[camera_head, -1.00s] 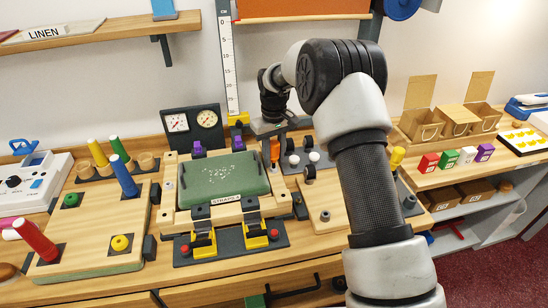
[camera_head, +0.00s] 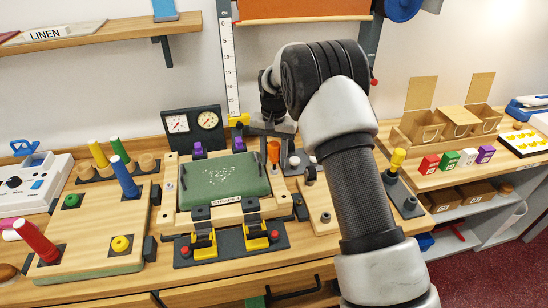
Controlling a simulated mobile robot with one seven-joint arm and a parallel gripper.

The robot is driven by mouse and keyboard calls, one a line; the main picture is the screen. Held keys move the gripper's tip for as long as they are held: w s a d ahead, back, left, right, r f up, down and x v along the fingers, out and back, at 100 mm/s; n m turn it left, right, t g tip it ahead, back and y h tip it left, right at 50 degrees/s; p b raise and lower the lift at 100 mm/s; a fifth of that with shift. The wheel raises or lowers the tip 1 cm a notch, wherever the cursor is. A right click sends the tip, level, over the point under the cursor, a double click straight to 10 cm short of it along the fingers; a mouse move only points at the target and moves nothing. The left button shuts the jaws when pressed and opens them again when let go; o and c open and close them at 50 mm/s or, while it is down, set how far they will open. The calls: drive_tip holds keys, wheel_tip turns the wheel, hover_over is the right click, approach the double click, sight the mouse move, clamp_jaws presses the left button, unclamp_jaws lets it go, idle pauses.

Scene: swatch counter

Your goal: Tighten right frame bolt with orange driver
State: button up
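The orange driver (camera_head: 274,152) stands upright just right of the green panel (camera_head: 222,180), with its orange handle showing; its lower end is hard to see. My gripper (camera_head: 273,130) is above and slightly behind the handle, near the wall. Its fingers are small and partly hidden, so I cannot tell whether they touch the driver or how far apart they are. The green panel lies in a wooden frame (camera_head: 165,207) on the counter. A purple piece (camera_head: 239,144) is at the frame's back right. I cannot make out which detail is the right frame bolt.
Two gauges (camera_head: 192,121) stand behind the frame. Yellow and black clamps (camera_head: 256,235) are at its front. A blue peg (camera_head: 124,176) and a red peg (camera_head: 35,240) stand left on a wooden board. A yellow-handled tool (camera_head: 396,161) stands right of my arm. Cardboard boxes (camera_head: 457,121) are at the back right.

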sight(274, 144)
drive_tip(key=n, duration=0.7)
drive_tip(key=shift+d+n, duration=0.1)
drive_tip(key=shift+n, duration=0.2)
drive_tip(key=n, duration=0.7)
drive_tip(key=shift+p, duration=0.4)
drive_tip(key=c, duration=0.9)
drive_tip(key=m, duration=0.3)
drive_tip(key=shift+b, duration=0.35)
drive_tip(key=m, duration=1.1)
drive_tip(key=shift+r+p, duration=2)
drive_tip(key=shift+r, duration=1.35)
